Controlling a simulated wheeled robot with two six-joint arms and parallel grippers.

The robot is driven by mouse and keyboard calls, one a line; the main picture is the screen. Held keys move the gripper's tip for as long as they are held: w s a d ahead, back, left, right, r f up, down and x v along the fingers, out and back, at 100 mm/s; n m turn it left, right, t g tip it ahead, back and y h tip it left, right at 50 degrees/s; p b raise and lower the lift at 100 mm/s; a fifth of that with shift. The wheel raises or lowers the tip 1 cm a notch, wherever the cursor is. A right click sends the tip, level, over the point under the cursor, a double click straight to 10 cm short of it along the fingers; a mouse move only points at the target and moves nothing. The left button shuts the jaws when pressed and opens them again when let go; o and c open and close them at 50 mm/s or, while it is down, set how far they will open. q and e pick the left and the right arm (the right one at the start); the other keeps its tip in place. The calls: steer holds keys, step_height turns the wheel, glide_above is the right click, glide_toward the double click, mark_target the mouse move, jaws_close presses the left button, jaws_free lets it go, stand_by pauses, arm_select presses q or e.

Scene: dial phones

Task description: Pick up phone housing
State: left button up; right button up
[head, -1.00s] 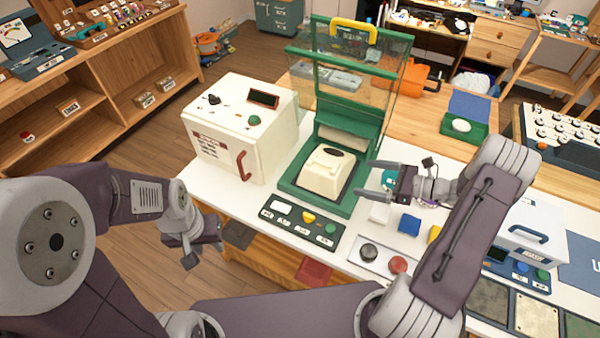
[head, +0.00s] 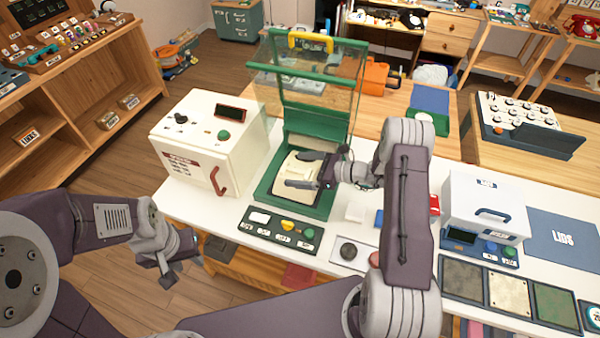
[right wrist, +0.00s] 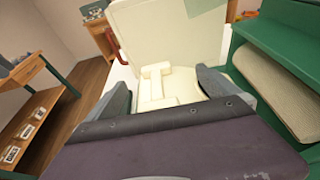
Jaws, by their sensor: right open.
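The cream phone housing (head: 293,170) sits in the green press frame (head: 262,192), under its raised clear cover. My right gripper (head: 300,172) is at the housing, open, with its fingers on either side of it. In the right wrist view, the cream housing (right wrist: 158,88) shows between the two grey fingers (right wrist: 165,92); whether they touch it I cannot tell. Part of the housing is hidden by the gripper. My left gripper (head: 172,262) hangs off the table's front left, away from the housing; its jaw opening is unclear.
A cream machine (head: 210,140) with a red handle stands left of the press. A control panel (head: 280,232) lies in front. Small blocks, a white box (head: 485,205) and a lids mat (head: 565,240) are to the right. The raised clear cover stands behind the housing.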

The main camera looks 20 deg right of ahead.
steer(key=shift+w+a+f, duration=0.2)
steer(key=shift+w+a, duration=0.15)
steer(key=shift+a, duration=0.2)
steer(key=shift+d, duration=0.15)
steer(key=shift+c, duration=0.7)
steer(key=c, duration=0.5)
steer(key=shift+s, duration=0.15)
steer(key=c, duration=1.5)
steer(key=shift+s, duration=0.1)
jaws_close()
steer(key=shift+r, duration=0.1)
